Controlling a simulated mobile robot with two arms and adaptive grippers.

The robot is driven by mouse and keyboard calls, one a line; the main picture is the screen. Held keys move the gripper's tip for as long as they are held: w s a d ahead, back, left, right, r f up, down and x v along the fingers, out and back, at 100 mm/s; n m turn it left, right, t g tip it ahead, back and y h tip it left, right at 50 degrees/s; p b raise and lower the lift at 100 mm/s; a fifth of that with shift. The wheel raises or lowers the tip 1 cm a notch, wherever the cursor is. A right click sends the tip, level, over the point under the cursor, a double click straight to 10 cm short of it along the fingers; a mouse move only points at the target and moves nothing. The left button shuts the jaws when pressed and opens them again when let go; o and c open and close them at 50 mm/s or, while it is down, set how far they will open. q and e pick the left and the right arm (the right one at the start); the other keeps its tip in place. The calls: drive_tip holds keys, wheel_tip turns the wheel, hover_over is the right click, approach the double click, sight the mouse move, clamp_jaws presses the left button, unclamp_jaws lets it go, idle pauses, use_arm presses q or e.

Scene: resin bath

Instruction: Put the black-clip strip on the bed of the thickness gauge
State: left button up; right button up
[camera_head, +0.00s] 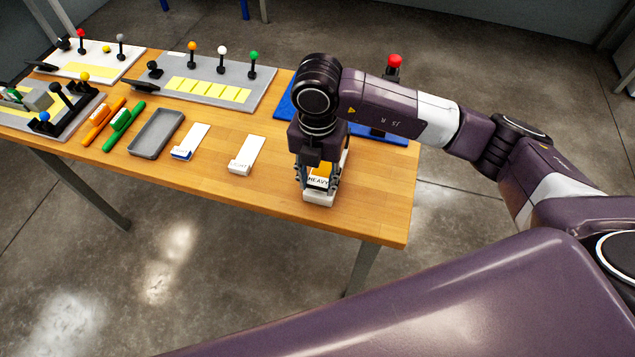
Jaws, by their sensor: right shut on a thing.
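My right gripper (320,185) points down at the front right of the table and is shut on a pale strip (319,199) marked HEAVY. An orange-yellow patch shows between its fingers. This appears to be the black-clip strip; the gripper hides most of it, including its clip, and I cannot tell whether it touches the table. Two other pale strips lie to the left, one with a blue clip (181,153) and one with a whitish end (240,168). I cannot tell for certain which fixture is the thickness gauge. A blue board (286,108) is partly behind my right arm. My left gripper is out of view.
A red-topped post (395,61) stands behind my arm. A grey tray (157,132) and green (123,127) and orange (103,122) tools lie left of the strips. Grey (225,76) and white (90,60) boards with knobbed posts line the back. Bare wood separates the strips.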

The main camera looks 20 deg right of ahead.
wheel_tip(320, 180, down, 2)
drive_tip(key=shift+f, duration=0.3)
drive_tip(key=o, duration=1)
drive_tip(key=shift+r, duration=0.5)
wheel_tip(320, 180, up, 11)
drive_tip(key=b, duration=0.3)
drive_tip(key=shift+r, duration=0.2)
drive_tip(key=shift+s+f, duration=0.1)
